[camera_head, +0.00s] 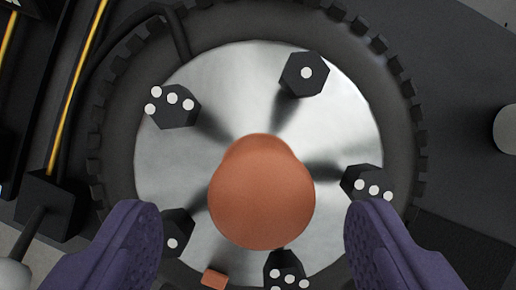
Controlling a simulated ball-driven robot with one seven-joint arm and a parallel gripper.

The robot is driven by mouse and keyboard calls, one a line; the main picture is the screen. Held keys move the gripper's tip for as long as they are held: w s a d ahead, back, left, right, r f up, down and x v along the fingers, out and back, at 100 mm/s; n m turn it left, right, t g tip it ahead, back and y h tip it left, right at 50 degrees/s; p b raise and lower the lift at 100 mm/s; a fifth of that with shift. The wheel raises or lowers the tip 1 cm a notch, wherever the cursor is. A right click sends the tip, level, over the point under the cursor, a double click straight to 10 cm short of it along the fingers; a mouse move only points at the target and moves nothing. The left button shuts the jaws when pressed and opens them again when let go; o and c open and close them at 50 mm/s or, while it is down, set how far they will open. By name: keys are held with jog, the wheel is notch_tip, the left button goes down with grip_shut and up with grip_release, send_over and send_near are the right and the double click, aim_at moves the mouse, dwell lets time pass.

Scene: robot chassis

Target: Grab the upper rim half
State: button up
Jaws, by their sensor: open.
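The upper rim half (232,85) is a round silver metal disc, seated inside a dark toothed ring. A copper-coloured rounded knob (262,195) rises from its middle. Several black hexagonal pieces with white dots, such as one at the upper right (305,74) and one at the upper left (173,107), sit around the disc. My gripper (256,220) is open, with its purple fingers on either side of the knob at the bottom of the view. The knob lies between the fingers in the picture, with visible gaps on both sides. I cannot tell the fingers' height above the disc.
The dark toothed ring (400,130) surrounds the disc. Black bars and a yellow rod (75,95) stand at the left. A small orange block (214,278) shows at the disc's lower edge. A grey rounded part (506,128) is at the right edge.

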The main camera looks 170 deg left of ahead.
aim_at(262, 208)
jog(key=b+x, duration=0.1)
jog(key=x, duration=0.3)
jog(key=shift+w+d+b, duration=0.15)
jog(key=shift+d+b, duration=0.1)
jog(key=shift+b, duration=0.1)
jog(key=shift+r, duration=0.1)
grip_shut()
jog(key=shift+r, duration=0.15)
